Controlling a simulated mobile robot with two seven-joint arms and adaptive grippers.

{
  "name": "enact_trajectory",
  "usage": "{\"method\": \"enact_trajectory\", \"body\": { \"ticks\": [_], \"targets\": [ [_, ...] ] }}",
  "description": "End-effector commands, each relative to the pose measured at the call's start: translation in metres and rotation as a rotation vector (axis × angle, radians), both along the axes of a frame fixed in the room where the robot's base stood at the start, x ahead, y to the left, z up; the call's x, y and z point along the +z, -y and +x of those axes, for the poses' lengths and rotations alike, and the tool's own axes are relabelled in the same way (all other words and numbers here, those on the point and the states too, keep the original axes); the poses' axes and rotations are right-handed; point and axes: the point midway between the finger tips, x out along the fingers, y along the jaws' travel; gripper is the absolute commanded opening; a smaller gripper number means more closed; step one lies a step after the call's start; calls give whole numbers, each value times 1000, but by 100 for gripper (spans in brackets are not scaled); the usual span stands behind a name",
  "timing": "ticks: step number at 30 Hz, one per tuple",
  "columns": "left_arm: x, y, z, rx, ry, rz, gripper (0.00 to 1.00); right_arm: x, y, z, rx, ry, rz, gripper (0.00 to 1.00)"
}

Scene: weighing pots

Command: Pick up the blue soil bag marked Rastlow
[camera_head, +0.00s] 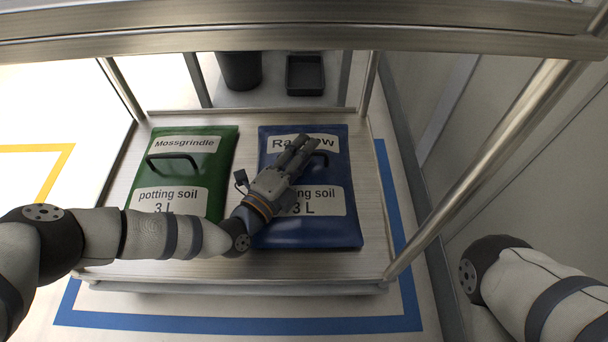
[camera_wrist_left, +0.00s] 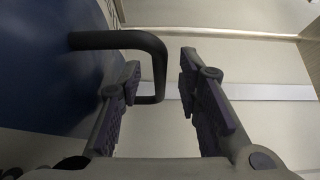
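The blue soil bag (camera_head: 337,223) lies flat on the right side of a metal shelf. Its top label, partly covered by my gripper, shows "Ra…ow"; its lower label reads "…ing soil 3 L". My left gripper (camera_head: 303,147) reaches over the bag to its black handle (camera_head: 320,156). In the left wrist view the fingers (camera_wrist_left: 163,85) stand apart, with part of the dark handle (camera_wrist_left: 157,62) showing in the gap, nearer the left finger. I cannot tell whether that finger touches it. The blue bag (camera_wrist_left: 45,80) fills that view's left side. My right gripper is out of view.
A green bag (camera_head: 205,170) marked Mossgrindle, with its own black handle, lies to the left on the same shelf (camera_head: 245,270). A metal rail crosses above, and a slanted post (camera_head: 480,165) stands right. A dark pot (camera_head: 240,72) and a tray (camera_head: 305,75) are behind.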

Motion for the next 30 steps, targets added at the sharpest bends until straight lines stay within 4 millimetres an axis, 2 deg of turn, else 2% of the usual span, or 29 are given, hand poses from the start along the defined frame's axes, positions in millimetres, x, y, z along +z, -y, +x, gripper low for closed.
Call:
{"method": "enact_trajectory", "body": {
  "ticks": [1, 4, 20, 28, 30],
  "targets": [
    [0, 0, 0, 0, 0, 0, 22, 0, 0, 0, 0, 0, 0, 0],
    [0, 0, 0, 0, 0, 0, 0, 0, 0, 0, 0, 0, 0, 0],
    [6, 0, 1, 1, 8, -4, 0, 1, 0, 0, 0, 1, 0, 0],
    [39, 0, 2, 2, 11, -5, 0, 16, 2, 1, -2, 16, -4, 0],
    [50, -1, -7, 1, 10, -7, 0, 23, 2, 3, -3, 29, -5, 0]
  ]
}}
